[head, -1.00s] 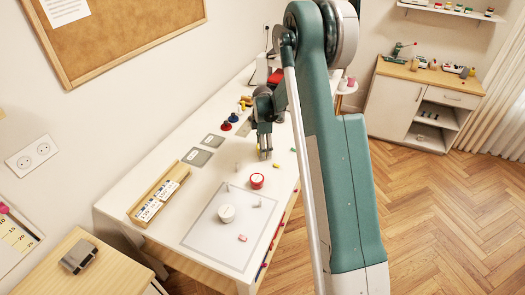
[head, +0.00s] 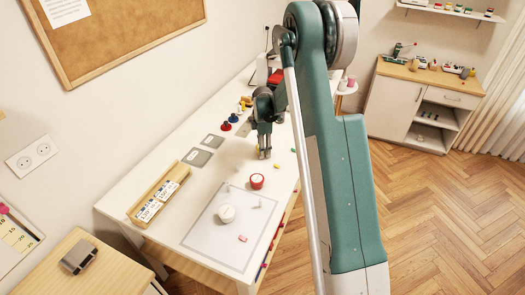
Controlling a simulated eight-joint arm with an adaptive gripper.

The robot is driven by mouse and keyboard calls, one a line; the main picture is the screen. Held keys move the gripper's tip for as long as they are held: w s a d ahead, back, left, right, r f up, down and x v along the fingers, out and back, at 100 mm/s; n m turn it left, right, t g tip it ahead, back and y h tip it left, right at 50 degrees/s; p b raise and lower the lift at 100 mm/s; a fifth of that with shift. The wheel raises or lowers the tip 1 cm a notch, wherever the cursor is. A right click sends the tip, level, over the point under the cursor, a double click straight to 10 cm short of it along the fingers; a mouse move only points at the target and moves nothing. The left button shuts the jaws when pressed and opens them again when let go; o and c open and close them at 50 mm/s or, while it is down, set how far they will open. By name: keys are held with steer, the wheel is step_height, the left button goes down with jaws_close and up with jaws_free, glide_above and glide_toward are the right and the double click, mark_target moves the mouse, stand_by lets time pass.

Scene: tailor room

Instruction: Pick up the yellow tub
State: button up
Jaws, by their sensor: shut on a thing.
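My gripper (head: 264,153) points down over the right part of the white table, about halfway along it. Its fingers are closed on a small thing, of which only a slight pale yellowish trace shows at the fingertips. It appears to be the yellow tub, though its shape is mostly hidden by the fingers. I cannot tell whether it touches the table or is just above it.
A red tub (head: 257,181) and a white tub (head: 226,213) stand nearer on the table (head: 165,228). A small yellow piece (head: 277,166) lies right of the gripper. A wooden tray with cards (head: 158,194) and grey pads (head: 199,158) lie left. Blue and red pieces (head: 229,121) stand farther back.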

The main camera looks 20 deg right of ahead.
steer(key=shift+r, duration=0.15)
steer(key=shift+r, duration=4.9)
steer(key=shift+a, duration=0.1)
